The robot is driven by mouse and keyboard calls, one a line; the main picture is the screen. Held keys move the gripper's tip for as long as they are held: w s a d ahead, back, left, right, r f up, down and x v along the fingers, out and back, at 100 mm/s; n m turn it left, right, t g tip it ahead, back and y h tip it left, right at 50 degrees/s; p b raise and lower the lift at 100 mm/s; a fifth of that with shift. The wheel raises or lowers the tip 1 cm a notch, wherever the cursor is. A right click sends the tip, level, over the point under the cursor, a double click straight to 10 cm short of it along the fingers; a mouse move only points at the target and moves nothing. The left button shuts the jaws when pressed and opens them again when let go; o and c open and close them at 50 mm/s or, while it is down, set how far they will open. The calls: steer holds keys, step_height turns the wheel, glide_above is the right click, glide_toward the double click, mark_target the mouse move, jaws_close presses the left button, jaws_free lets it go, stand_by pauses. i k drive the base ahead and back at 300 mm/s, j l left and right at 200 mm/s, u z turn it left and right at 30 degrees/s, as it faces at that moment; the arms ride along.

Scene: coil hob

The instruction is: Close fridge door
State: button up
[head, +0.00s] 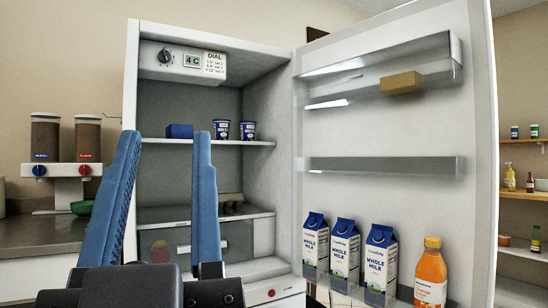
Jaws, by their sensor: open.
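The fridge (210,34) stands ahead with its inside in view. Its door (390,215) is swung wide open to the right, hinged at the right side of the cabinet, with its inner face and shelves showing. My gripper (170,145) is in front of the fridge, left of the door. Its two blue fingers point up and stand well apart, with nothing between them that I can see it holding. The fingers hide part of the fridge's left side and lower shelves. The gripper appears apart from the door.
Milk cartons (343,255) and an orange juice bottle (431,275) stand in the door's low shelf. A yellowish block (402,82) sits on its upper shelf. A counter (40,232) with two dispensers (66,150) is at left. Wall shelves (524,197) are at right.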

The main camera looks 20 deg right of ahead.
mark_target(420, 164)
steer(key=k+u, duration=0.1)
steer(key=u, duration=0.75)
steer(key=k+u, duration=0.15)
steer(key=u, duration=0.25)
steer(key=k+l, duration=0.1)
steer(key=l, duration=0.3)
steer(key=l+u, duration=0.1)
steer(key=l, duration=0.25)
steer(key=k+l, duration=0.15)
steer(key=l, duration=0.25)
steer(key=k+l, duration=0.1)
steer(key=l, duration=0.25)
steer(key=k+l+u, duration=0.1)
steer(key=l, duration=0.3)
steer(key=k+l, duration=0.15)
steer(key=l, duration=0.35)
steer(key=k+l, duration=0.1)
steer(key=l, duration=0.35)
steer(key=k+l, duration=0.15)
steer(key=l, duration=0.35)
steer(key=k+l, duration=0.1)
steer(key=l, duration=0.4)
steer(key=k+l, duration=0.15)
steer(key=l, duration=0.3)
steer(key=k+l, duration=0.15)
steer(key=l, duration=0.35)
steer(key=k+l, duration=0.1)
steer(key=l, duration=0.35)
steer(key=k+l, duration=0.15)
steer(key=l, duration=0.35)
